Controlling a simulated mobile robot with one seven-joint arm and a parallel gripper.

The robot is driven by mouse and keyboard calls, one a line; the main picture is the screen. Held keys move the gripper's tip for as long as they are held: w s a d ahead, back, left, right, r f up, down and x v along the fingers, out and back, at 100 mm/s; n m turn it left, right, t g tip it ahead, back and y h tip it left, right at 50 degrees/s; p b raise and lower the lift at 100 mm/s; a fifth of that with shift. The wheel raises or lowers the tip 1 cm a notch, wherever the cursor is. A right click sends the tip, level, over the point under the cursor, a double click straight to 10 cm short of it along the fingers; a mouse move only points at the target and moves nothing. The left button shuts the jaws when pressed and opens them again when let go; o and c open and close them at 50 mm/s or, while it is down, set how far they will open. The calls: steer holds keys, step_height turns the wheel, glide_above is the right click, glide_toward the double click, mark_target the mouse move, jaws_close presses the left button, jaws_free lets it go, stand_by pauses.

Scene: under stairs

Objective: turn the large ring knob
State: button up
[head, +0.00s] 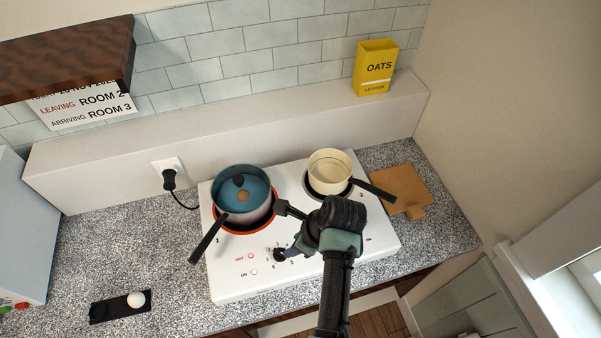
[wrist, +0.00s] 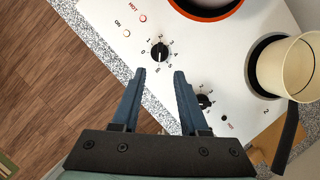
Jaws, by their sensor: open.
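A white two-ring hob (head: 230,283) stands on the speckled worktop. A black knob (head: 279,255) with a numbered dial is near its front edge; it also shows in the wrist view (wrist: 160,52). A second black knob (wrist: 204,101) lies to its right in the wrist view, partly behind a finger. The red-rimmed ring (head: 229,230) under the blue pot looks the larger. My gripper (wrist: 160,72) is open and empty. In the wrist view its blue fingertips frame the first knob, which shows just beyond them in the gap. Contact cannot be told.
A blue lidded pot (head: 241,193) sits on the left ring, handle toward the front. A cream pan (head: 329,170) is on the right ring. A brown board (head: 402,190) lies right of the hob. Yellow oats box (head: 375,68) stands on the ledge behind.

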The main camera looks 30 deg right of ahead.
steer(key=shift+v, duration=1.6)
steer(key=w+a+r+n+t+h+b, duration=0.1)
steer(key=w+r+n+t+h+b, duration=0.3)
steer(key=w+r+n, duration=0.55)
steer(key=w+a+r+n+t+h+b, duration=0.15)
steer(key=w+r+n+t+b, duration=0.35)
steer(key=r, duration=0.8)
steer(key=s+a+r+n+t+b, duration=0.2)
steer(key=a+r+n+t, duration=0.2)
steer(key=r, duration=0.5)
steer(key=s+a+r+n+t+b, duration=0.2)
steer(key=a+r+n+t, duration=0.2)
steer(key=r, duration=0.4)
steer(key=s+a+r+n+t+y+b, duration=0.3)
steer(key=s+a+r+n+t, duration=0.3)
steer(key=s+r, duration=0.5)
steer(key=shift+a+n, duration=0.5)
steer(key=shift+n, duration=0.45)
